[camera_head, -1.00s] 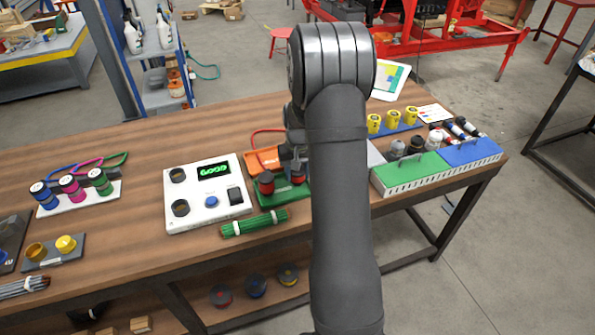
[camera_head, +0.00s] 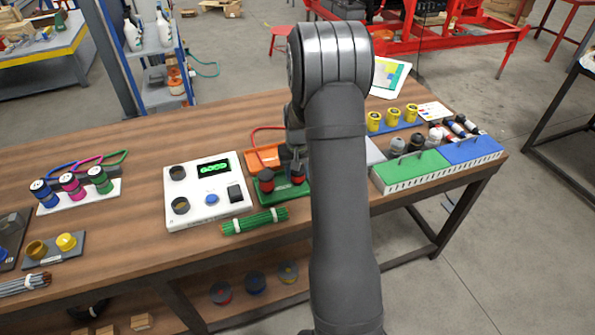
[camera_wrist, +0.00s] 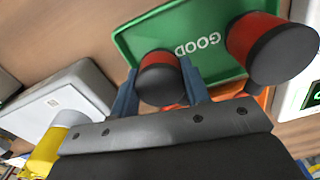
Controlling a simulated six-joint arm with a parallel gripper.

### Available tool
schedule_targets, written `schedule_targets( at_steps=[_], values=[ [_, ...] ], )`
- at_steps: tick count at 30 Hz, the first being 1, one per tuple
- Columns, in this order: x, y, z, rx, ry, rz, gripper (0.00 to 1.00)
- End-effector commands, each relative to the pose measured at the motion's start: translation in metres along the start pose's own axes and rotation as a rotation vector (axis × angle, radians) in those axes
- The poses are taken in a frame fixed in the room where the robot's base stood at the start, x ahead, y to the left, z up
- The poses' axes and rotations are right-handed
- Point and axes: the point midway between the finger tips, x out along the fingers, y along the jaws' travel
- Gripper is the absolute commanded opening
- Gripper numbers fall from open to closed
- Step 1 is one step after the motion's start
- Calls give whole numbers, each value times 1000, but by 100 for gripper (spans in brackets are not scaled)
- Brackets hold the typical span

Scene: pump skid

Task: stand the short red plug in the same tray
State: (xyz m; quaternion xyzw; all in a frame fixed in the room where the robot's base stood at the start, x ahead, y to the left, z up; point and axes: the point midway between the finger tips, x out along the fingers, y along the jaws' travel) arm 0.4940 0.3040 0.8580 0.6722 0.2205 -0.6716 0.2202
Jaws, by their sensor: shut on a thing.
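The green tray (camera_head: 303,193), marked GOOD, lies on the bench and also shows in the wrist view (camera_wrist: 200,70). Two red plugs with dark tops are at it. One red plug (camera_head: 266,183) stands at the tray's left end and is at the upper right in the wrist view (camera_wrist: 262,40). My gripper (camera_wrist: 159,68) is shut on the other, the short red plug (camera_wrist: 158,59), with one finger on each side. In the head view this plug (camera_head: 298,180) is upright at the tray's right part; its underside is hidden, so contact with the tray cannot be told.
An orange tray (camera_head: 263,158) lies just behind the green tray. A white tester (camera_head: 205,195) stands to the left, a bundle of green rods (camera_head: 254,221) in front. Green (camera_head: 412,172) and blue (camera_head: 470,152) boxes stand to the right, partly behind my arm.

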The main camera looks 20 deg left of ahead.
Motion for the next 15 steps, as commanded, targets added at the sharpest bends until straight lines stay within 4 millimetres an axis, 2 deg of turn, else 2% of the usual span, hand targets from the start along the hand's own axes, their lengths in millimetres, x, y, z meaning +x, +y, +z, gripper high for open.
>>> schedule_targets(
  at_steps=[7, 8, 9, 11, 15],
  values=[
    [0, 0, 0, 0, 0, 0, 15],
    [0, 0, 0, 0, 0, 0, 46],
    [0, 0, 0, 0, 0, 0, 54],
    [0, 0, 0, 0, 0, 0, 66],
    [0, 0, 0, 0, 0, 0, 68]
  ],
)
